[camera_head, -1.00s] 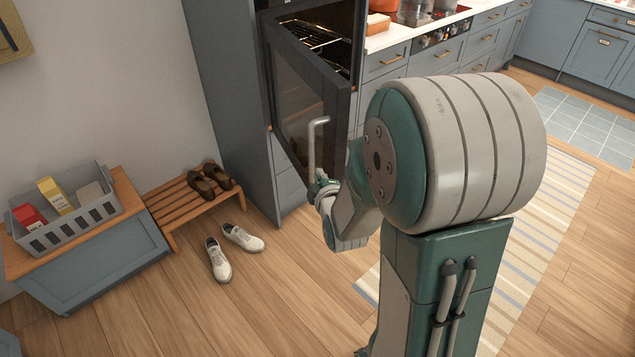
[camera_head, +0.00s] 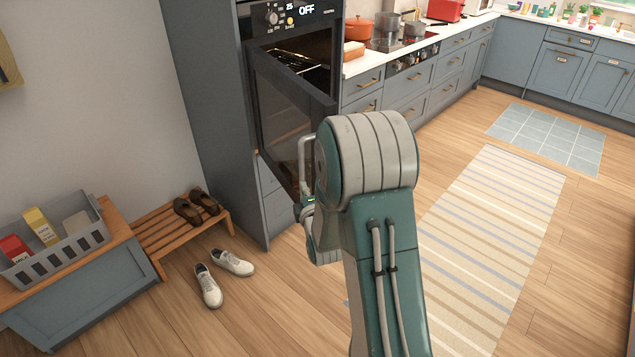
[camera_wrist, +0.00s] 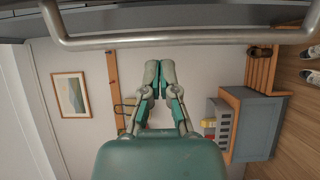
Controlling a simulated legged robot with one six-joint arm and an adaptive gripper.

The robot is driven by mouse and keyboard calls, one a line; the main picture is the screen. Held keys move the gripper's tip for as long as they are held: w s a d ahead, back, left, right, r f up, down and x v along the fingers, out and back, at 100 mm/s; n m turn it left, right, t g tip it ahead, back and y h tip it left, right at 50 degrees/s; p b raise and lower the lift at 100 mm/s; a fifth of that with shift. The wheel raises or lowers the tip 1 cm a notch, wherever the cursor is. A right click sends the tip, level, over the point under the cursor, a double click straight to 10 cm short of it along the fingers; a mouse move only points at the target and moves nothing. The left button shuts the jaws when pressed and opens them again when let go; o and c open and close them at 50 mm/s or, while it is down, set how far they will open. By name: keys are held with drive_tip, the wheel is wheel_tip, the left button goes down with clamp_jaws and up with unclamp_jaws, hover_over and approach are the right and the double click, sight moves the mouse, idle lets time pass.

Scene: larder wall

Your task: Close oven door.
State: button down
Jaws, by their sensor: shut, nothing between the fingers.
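The oven (camera_head: 322,27) is built into a tall blue-grey cabinet, and its display reads OFF. Its dark oven door (camera_head: 280,118) stands partly open, swung out toward the right, with racks visible inside. A pale upright bar handle (camera_head: 302,158) is on the door's outer face. My gripper (camera_wrist: 159,78) is shut and empty. In the wrist view the handle (camera_wrist: 200,39) crosses above the fingertips, with a gap in the picture. In the head view the gripper is near the handle's lower end, partly hidden by my arm; contact cannot be told.
A slatted shoe rack (camera_head: 160,232) and white shoes (camera_head: 210,290) are on the floor at left, beside a low cabinet with a grey basket (camera_head: 50,262). A counter with pots (camera_head: 392,42) runs right of the oven. The striped rug (camera_head: 490,220) and floor at right are clear.

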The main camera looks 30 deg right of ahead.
drive_tip(key=d, duration=0.2)
drive_tip(key=w+d, duration=0.1)
drive_tip(key=d, duration=0.1)
drive_tip(key=shift+d, duration=0.35)
